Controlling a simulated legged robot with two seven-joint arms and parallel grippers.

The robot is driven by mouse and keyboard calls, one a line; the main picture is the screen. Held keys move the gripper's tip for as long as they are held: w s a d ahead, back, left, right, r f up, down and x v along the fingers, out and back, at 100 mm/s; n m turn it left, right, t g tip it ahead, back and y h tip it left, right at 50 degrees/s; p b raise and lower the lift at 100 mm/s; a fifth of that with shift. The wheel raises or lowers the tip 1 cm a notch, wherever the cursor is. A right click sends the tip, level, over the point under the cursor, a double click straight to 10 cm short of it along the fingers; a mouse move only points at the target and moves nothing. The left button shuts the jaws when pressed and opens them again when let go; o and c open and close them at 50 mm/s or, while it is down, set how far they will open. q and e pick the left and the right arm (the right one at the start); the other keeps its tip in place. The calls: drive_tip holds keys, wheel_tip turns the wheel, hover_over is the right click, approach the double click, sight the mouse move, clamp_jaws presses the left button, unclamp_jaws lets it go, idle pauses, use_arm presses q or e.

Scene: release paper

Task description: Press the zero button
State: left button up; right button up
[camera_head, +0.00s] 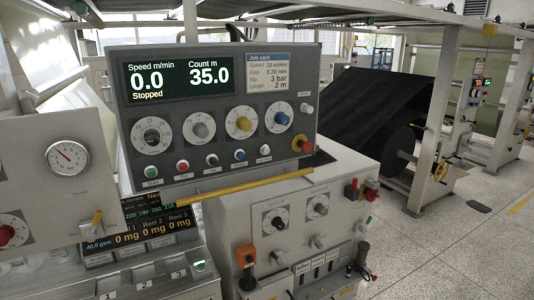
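A grey control panel (225,100) stands in front of me, tilted slightly. Its black display (180,79) reads speed 0.0 m/min, count 35.0 m and "Stopped". Along the panel's lower edge is a row of small buttons: green (150,171), red (182,166), a dark one in a pale ring (212,160), blue (239,155) and white (265,150). Their labels are too small to read, so I cannot tell which is the zero button. Neither of my grippers is in view.
Several knobs, one yellow (243,123), sit above the buttons. A red stop button (304,146) is at the panel's lower right. A yellow bar (245,186) runs below the panel. A gauge plate (68,157) stands left, and a cabinet (300,215) below right.

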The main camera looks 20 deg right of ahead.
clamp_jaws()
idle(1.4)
